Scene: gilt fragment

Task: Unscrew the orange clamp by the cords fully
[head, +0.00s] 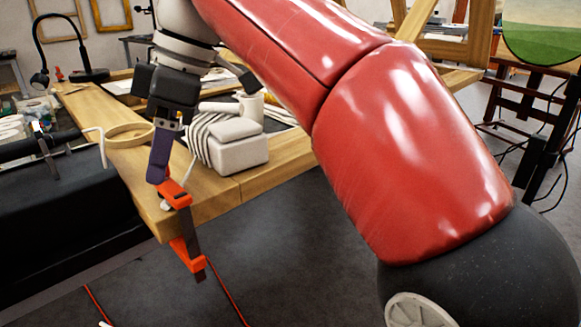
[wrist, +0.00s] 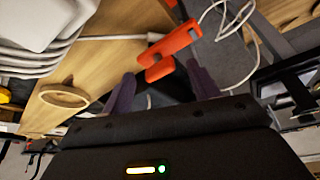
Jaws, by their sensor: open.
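The orange clamp (head: 175,193) is fixed at the near corner of the wooden table, with its lower orange part (head: 188,254) hanging below the edge. White cords (head: 199,138) lie looped around a pale box-like stack behind it. My gripper (head: 161,170) points down just above the clamp's top in the head view. In the wrist view the orange clamp (wrist: 170,45) lies beyond the two purple fingertips, and my gripper (wrist: 160,88) is open with nothing clearly between its fingers. I cannot tell whether a finger touches the clamp.
The wooden table (head: 225,195) holds a round wooden ring (head: 130,135) and the pale stack (head: 238,148). A black desk lamp (head: 88,74) stands at the back left. A dark bench (head: 75,215) is at the left. Red cables lie on the floor (head: 290,260).

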